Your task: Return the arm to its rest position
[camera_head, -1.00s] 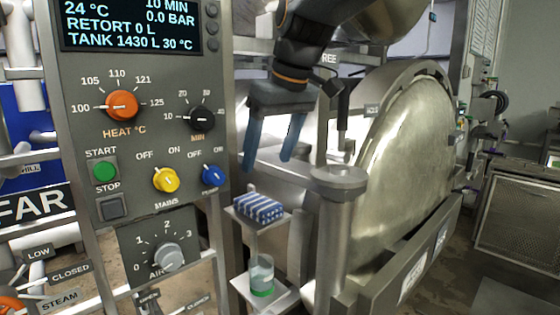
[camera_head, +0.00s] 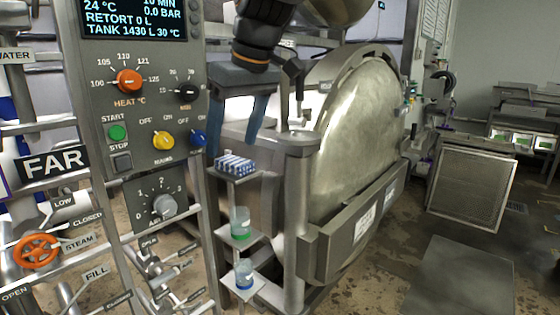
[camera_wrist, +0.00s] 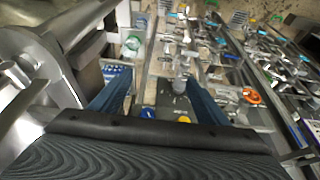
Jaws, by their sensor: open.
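My gripper (camera_head: 234,138) hangs from my dark arm in front of the retort, with its two blue fingers apart and nothing between them. In the head view it is right of the control panel (camera_head: 146,100) and above a small shelf that bears a blue-and-white striped block (camera_head: 234,164). In the wrist view the blue fingers (camera_wrist: 158,98) are spread. The striped block (camera_wrist: 116,72) shows just left of the left finger there, apart from it as far as I can tell.
The domed steel retort door (camera_head: 355,140) stands right of my gripper, beside a grey post (camera_head: 298,200). Jars with green (camera_head: 240,222) and blue (camera_head: 244,272) parts stand on lower shelves. An orange steam wheel (camera_head: 36,250) is at lower left.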

